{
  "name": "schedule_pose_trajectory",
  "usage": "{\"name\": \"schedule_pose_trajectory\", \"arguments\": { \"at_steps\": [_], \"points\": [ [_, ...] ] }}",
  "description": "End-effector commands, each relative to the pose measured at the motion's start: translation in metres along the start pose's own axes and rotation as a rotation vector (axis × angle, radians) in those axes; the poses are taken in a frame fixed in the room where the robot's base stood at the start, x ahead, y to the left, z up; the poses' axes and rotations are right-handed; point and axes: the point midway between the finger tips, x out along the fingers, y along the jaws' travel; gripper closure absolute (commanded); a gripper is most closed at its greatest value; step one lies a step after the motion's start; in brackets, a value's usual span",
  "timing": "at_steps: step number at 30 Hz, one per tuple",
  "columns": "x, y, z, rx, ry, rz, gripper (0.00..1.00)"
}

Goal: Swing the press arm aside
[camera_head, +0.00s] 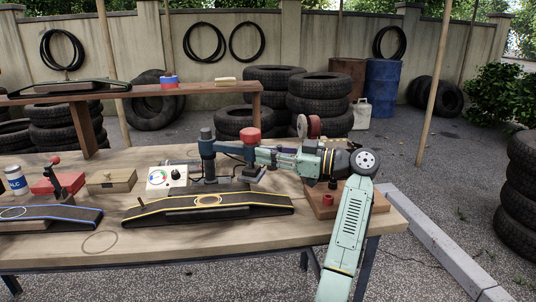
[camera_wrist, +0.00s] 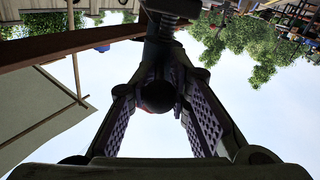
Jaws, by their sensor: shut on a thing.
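The press arm (camera_head: 229,147) is a dark blue-grey bar. It reaches right from an upright post (camera_head: 208,158) on the workbench, and a red cap (camera_head: 251,134) stands near its outer end. My gripper (camera_head: 257,156) comes in level from the right and meets that outer end. In the wrist view, my gripper's two padded fingers (camera_wrist: 158,112) stand on both sides of a dark round knob (camera_wrist: 158,94), with the bar running up behind it. My gripper is shut on this end of the press arm. The exact contact is partly hidden in the head view.
A gauge box (camera_head: 166,179) stands left of the post. A yellow-edged black ramp (camera_head: 208,207) lies in front, and a blue-edged one (camera_head: 48,216) at left. A wooden board with a red part (camera_head: 327,200) lies under my wrist. A raised shelf (camera_head: 180,90) stands behind.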

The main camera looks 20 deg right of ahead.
Motion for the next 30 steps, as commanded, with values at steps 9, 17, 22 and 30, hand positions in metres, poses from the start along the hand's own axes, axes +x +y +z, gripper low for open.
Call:
{"name": "schedule_pose_trajectory", "arguments": {
  "at_steps": [9,17,22,30],
  "points": [
    [-0.0001,0.0013,0.0010,0.001,0.009,-0.049,1.00],
    [0.0003,0.0011,0.0014,0.001,0.008,-0.052,1.00],
    [0.0004,0.0009,0.0015,0.002,0.008,-0.052,0.79],
    [0.0011,0.0005,0.0010,0.001,0.009,-0.054,0.72]
  ]
}}
